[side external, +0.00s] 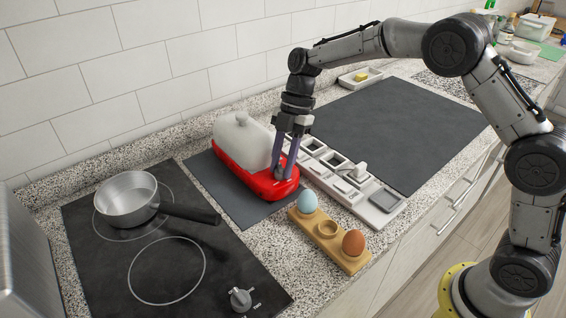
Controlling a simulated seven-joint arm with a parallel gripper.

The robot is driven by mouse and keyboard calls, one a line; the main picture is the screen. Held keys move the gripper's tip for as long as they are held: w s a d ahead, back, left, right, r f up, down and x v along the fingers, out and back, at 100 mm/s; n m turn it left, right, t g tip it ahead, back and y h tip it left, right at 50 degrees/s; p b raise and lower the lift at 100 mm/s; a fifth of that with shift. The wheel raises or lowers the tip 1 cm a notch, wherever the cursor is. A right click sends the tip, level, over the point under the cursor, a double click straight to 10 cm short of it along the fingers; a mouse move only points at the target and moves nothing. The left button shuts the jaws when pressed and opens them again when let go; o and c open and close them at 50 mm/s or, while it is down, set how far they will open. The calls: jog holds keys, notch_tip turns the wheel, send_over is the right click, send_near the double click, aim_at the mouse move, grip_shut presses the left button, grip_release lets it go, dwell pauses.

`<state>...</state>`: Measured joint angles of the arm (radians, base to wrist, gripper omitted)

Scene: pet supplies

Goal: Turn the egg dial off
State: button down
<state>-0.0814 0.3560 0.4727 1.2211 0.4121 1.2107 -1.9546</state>
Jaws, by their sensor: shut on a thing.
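A red appliance base (232,168) with a white domed lid (243,138) stands on a dark mat against the wall. A small grey dial (283,172) sits at the right front end of the red base. My gripper (284,168) points down over that end, its fingers shut on the dial. The fingers hide part of the dial, and its setting cannot be read.
A cooktop with a steel pan (131,200) and its own knob (240,298) is at the left front. A wooden egg holder (327,248) with a blue egg (307,202) and a brown egg (353,242) stands in front. A white compartment tray (365,208) lies close to the right.

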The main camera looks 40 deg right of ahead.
jog(key=shift+w+n, duration=0.15)
jog(key=shift+n, duration=0.45)
jog(key=c, duration=0.9)
grip_release()
jog(key=v, duration=1.3)
jog(key=shift+w+r, duration=0.25)
jog(key=shift+r, duration=0.15)
jog(key=shift+o, duration=0.2)
